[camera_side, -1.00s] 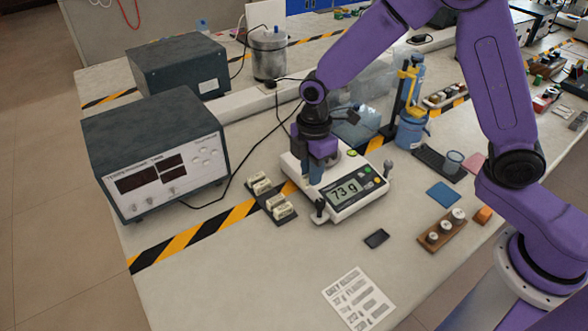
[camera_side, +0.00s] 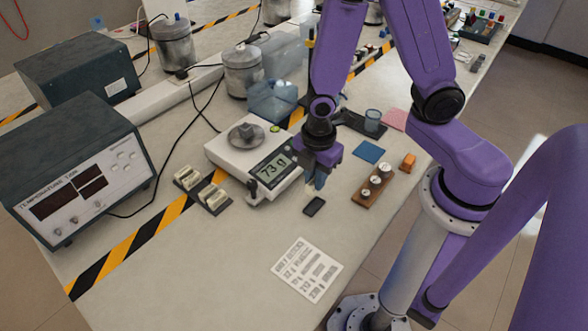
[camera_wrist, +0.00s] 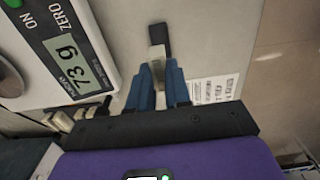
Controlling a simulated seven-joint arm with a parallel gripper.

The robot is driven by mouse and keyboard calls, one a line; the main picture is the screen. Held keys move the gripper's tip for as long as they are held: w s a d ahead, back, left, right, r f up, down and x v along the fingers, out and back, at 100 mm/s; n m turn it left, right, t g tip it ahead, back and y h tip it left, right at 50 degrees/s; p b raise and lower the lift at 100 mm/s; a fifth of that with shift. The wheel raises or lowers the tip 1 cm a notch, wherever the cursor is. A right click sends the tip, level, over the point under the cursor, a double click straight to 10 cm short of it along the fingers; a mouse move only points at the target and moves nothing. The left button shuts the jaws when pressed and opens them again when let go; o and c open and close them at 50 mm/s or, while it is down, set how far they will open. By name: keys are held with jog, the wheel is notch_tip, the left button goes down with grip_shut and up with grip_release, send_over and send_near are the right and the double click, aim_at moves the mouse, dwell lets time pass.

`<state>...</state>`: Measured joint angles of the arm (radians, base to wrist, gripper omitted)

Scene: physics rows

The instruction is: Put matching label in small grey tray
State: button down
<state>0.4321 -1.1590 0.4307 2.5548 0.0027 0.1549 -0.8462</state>
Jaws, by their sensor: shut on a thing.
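My gripper (camera_side: 318,182) is shut on a pale label block (camera_wrist: 157,52), gripped between the blue fingertips (camera_wrist: 158,72) in the wrist view. The block is just above or at the near edge of the small dark grey tray (camera_side: 314,207); I cannot tell whether they touch. The tray (camera_wrist: 160,33) lies just beyond the block in the wrist view. The scale (camera_side: 235,155) reads 73 g and bears a metal object (camera_side: 247,131) on its pan. Other cream labels (camera_side: 188,177) sit in a dark holder left of the scale. The held block's print is not readable.
A printed sheet (camera_side: 307,269) lies in front of the tray. A wooden block with metal weights (camera_side: 374,183), a blue pad (camera_side: 369,152) and an orange block (camera_side: 408,161) stand to the right. A grey instrument box (camera_side: 75,170) is at left. Bench around the tray is clear.

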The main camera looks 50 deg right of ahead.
jog(key=shift+f, duration=3.1)
jog(key=shift+f, duration=0.4)
jog(key=c, duration=0.7)
grip_release()
jog(key=shift+o, duration=0.2)
jog(key=shift+r, duration=4.05)
